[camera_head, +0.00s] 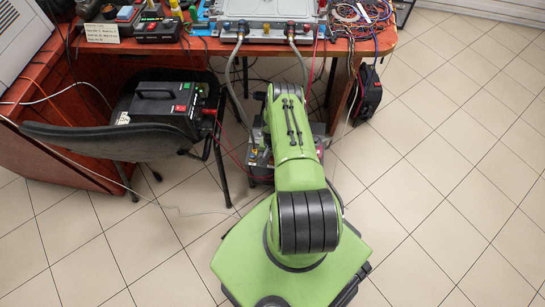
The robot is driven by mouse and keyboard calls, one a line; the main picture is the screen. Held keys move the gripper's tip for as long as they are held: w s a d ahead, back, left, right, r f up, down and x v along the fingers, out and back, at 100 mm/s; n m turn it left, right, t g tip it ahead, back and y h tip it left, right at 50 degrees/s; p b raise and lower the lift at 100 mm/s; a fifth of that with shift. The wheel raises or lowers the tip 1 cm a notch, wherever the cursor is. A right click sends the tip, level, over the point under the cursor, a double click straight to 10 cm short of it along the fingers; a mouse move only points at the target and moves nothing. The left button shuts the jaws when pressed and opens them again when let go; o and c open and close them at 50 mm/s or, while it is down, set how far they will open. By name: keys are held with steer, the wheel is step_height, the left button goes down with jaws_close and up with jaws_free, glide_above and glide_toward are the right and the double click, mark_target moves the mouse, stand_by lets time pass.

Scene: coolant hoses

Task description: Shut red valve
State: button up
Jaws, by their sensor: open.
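A grey hose (230,68) runs down from the left fitting, and another hose (303,66) from the right one. Which small red part is the red valve, and how it is turned, is too small to tell. My green arm reaches forward over a floor unit (258,172) beneath the desk front. My gripper is hidden behind the arm.
A chair (100,140) holding a black box (172,104) stands left of my arm. The reddish desk (335,47) carries tangled wires (362,14) at right. A black case (368,92) stands on the floor. The tiled floor at right is clear. Thin cables cross the floor at left.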

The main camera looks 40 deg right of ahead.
mark_target(272, 157)
steer(key=shift+c, duration=0.4)
jaws_close()
steer(key=shift+m, duration=0.7)
steer(key=shift+o, duration=0.4)
jaws_free()
step_height(272, 157, up, 16)
steer(key=p, duration=0.6)
